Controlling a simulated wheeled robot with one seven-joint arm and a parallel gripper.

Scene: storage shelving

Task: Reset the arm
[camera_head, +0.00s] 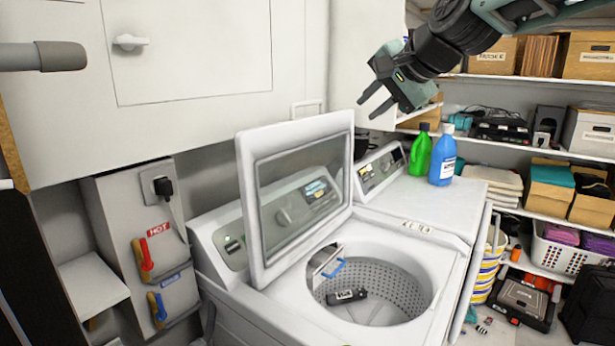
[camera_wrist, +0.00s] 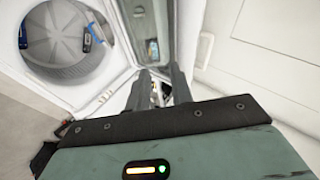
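My gripper (camera_head: 368,106) is raised at the upper middle of the head view, above and behind the washer's open lid (camera_head: 297,200). Its two fingers point down and to the left, stand apart, and have nothing between them. In the wrist view the fingers of my gripper (camera_wrist: 160,80) are also apart and empty. The washing machine (camera_head: 440,262) stands below with its lid up. In its drum (camera_head: 395,283) lie a black object (camera_head: 346,296) and a thing with a blue handle (camera_head: 334,268); the drum (camera_wrist: 62,65) also shows in the wrist view.
A green bottle (camera_head: 420,152) and a blue bottle (camera_head: 443,157) stand on the machine beside the washer. White cabinets (camera_head: 190,50) hang on the left wall. Shelves with boxes (camera_head: 588,132) fill the right side. A laundry basket (camera_head: 568,254) sits at the lower right.

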